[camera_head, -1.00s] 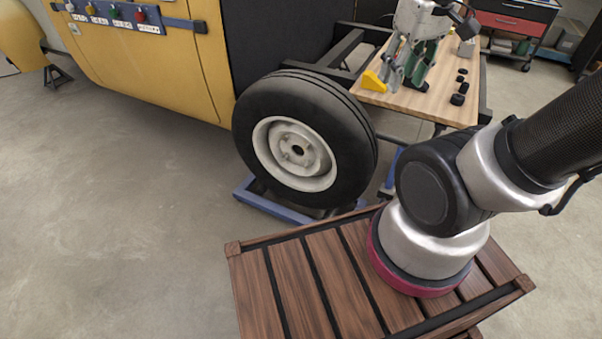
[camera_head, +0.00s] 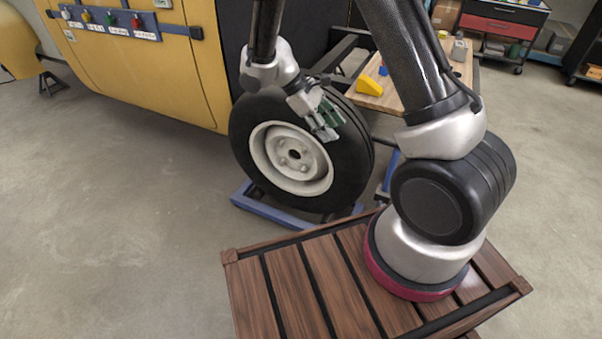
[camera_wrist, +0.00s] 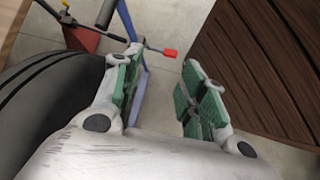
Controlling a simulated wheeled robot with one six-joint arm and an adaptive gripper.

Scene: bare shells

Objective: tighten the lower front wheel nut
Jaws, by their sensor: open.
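The wheel has a black tyre (camera_head: 345,165) and a pale steel rim (camera_head: 262,155). It stands upright beside the yellow vehicle body, its outer face toward the head camera. Small nuts (camera_head: 283,161) sit around the dark centre hole; they are too small to tell which are tight. My gripper (camera_head: 330,128) is open and empty, in front of the tyre's upper right part in the head view. In the wrist view its green-padded fingers (camera_wrist: 160,65) are apart with floor between them. The tyre (camera_wrist: 45,100) is at left there. The nuts are not in the wrist view.
A blue stand (camera_head: 265,210) is under the wheel. A wooden bench (camera_head: 395,98) with a yellow wedge (camera_head: 370,85) is behind at right. A rod with a red end (camera_wrist: 169,53) shows beyond the fingers. Open floor (camera_head: 120,220) lies at left.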

